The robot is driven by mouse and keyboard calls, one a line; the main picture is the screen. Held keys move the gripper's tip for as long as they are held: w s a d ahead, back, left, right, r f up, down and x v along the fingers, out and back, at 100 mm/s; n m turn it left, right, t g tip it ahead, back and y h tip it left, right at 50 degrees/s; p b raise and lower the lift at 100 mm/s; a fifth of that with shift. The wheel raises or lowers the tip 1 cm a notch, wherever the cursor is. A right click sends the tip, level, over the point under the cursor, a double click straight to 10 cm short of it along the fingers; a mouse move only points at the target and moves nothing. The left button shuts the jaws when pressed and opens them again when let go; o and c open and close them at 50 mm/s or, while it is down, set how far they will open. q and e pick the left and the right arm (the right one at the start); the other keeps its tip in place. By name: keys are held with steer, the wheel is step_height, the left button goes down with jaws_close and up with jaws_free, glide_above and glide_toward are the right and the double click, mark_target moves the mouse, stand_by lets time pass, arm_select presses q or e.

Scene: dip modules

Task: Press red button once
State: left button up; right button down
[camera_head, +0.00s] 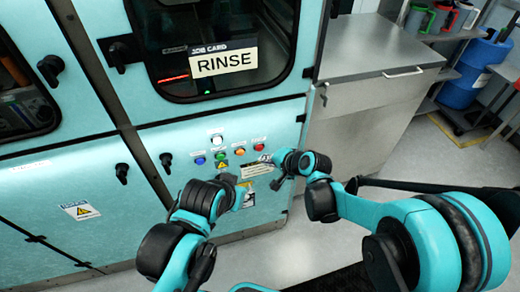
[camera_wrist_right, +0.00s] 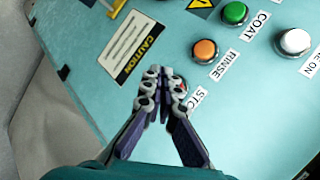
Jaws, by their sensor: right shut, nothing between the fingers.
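The red button (camera_head: 259,147) is at the right end of the row of buttons on the teal machine's front panel, just above my right gripper (camera_head: 266,158) in the head view. In the right wrist view, my right gripper (camera_wrist_right: 163,80) is shut and empty, its tips in front of the red button (camera_wrist_right: 184,86). Only a sliver of red shows there, beside a partly hidden label starting "STO". I cannot tell whether the tips touch the button. My left gripper (camera_head: 238,191) is in front of the panel, lower and to the left; its opening is unclear.
Orange (camera_head: 239,152), green (camera_head: 220,156), blue (camera_head: 200,161) and white (camera_head: 216,139) buttons are close by. The wrist view shows the orange button (camera_wrist_right: 204,51) labelled RINSE and a caution label (camera_wrist_right: 127,47). A grey cabinet (camera_head: 350,125) stands right of the machine.

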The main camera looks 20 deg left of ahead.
mark_target(255, 152)
steer(key=shift+w+a, duration=0.45)
steer(key=shift+w, duration=0.2)
steer(key=shift+w+a, duration=0.1)
steer(key=shift+w, duration=0.05)
stand_by(0.9)
steer(key=shift+w+a, duration=0.15)
steer(key=shift+w, duration=0.05)
steer(key=shift+w+a, duration=0.25)
steer(key=shift+w, duration=0.15)
stand_by(0.7)
stand_by(0.3)
steer(key=shift+s+d, duration=0.5)
steer(key=shift+s, duration=0.25)
steer(key=shift+d, duration=0.1)
steer(key=s+d, duration=0.1)
steer(key=s, duration=0.1)
steer(key=s+d, duration=0.1)
steer(key=s, duration=0.1)
steer(key=shift+d, duration=0.3)
